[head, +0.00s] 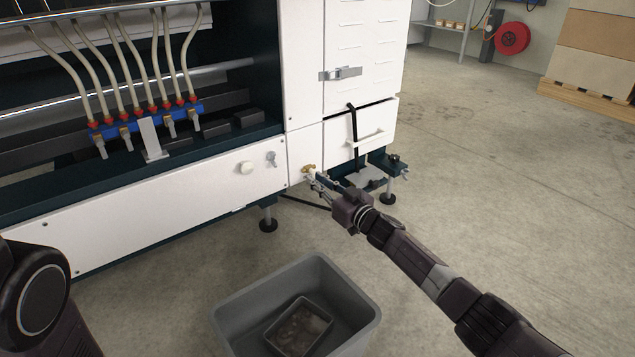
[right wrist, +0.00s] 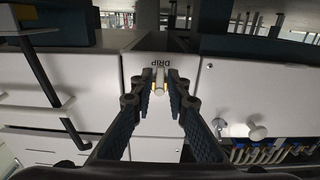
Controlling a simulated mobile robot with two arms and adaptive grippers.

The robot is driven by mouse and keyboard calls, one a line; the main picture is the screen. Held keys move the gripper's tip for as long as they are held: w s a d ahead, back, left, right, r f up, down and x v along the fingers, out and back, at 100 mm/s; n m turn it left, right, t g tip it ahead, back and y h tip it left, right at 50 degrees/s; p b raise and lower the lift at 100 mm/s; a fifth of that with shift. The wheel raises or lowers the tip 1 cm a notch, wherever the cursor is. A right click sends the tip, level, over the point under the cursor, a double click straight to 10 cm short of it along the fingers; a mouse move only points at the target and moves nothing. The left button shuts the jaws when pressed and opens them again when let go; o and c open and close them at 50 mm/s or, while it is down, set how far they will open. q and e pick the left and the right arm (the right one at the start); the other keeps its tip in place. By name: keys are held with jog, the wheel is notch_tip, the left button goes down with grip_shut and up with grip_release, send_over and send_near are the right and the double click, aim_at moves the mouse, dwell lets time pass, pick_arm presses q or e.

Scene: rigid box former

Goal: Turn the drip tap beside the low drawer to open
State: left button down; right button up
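The drip tap (head: 309,170) is a small brass-coloured fitting on the white panel at the machine's lower corner, left of the low drawer (head: 362,146). In the right wrist view the tap (right wrist: 159,84) has a pale handle with brass on both sides, under an upside-down DRIP label (right wrist: 174,63). My right gripper (head: 317,180) is at the tap. In the right wrist view its fingertips (right wrist: 160,80) stand on either side of the tap; I cannot tell whether they touch it. Part of my left arm shows at the lower left; its gripper is out of view.
A grey bin (head: 228,317) with a smaller tray (head: 272,336) in it stands on the floor below. A black strap (head: 354,125) hangs over the drawer front. A white knob (head: 246,168) sits left of the tap. Open floor lies to the right.

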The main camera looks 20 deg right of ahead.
grip_shut()
jog(key=shift+n, duration=0.3)
jog(key=n, duration=0.5)
jog(key=d+r+n, duration=0.1)
jog(key=n, duration=1.1)
jog(key=shift+w+d+r+p, duration=0.3)
jog(key=shift+w+r+p, duration=0.05)
jog(key=shift+p, duration=0.05)
jog(key=shift+n, duration=0.3)
jog(key=shift+o, duration=2)
grip_release()
